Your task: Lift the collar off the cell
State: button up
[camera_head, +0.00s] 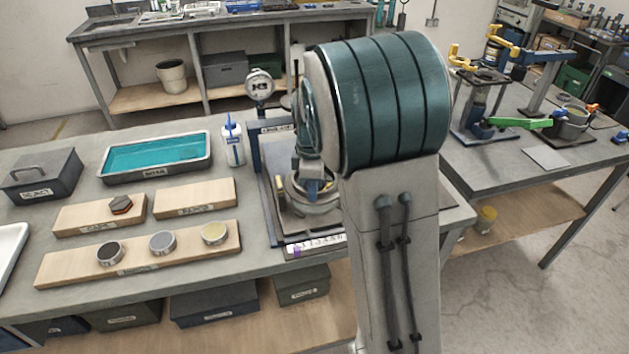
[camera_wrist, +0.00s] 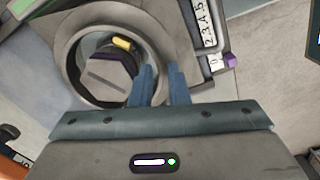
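The collar (camera_wrist: 72,45) is a thick grey ring in the wrist view. In the head view the collar (camera_head: 313,207) sits low on the rig's base, partly hidden by my arm. My gripper (camera_wrist: 160,72) has its two blue fingers a little apart at the ring's right-hand wall, one on the inner side and one on the outer side. Whether they press on the wall cannot be told.
A dial gauge (camera_head: 260,86) on a blue post stands behind the collar. A white glue bottle (camera_head: 232,140) and a teal-filled tray (camera_head: 155,157) stand to the left. Wooden boards with small round pieces lie at the front left. A numbered strip (camera_head: 318,244) lies at the rig's front.

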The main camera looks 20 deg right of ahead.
jog(key=shift+f, duration=0.1)
jog(key=shift+c, duration=0.3)
grip_shut()
jog(key=shift+r, duration=0.45)
notch_tip(320, 180, up, 4)
jog(key=shift+f, duration=0.2)
jog(key=s+d+r+p, duration=0.2)
jog(key=s+d+r, duration=0.5)
jog(key=d+r, duration=0.2)
jog(key=shift+r, duration=1.05)
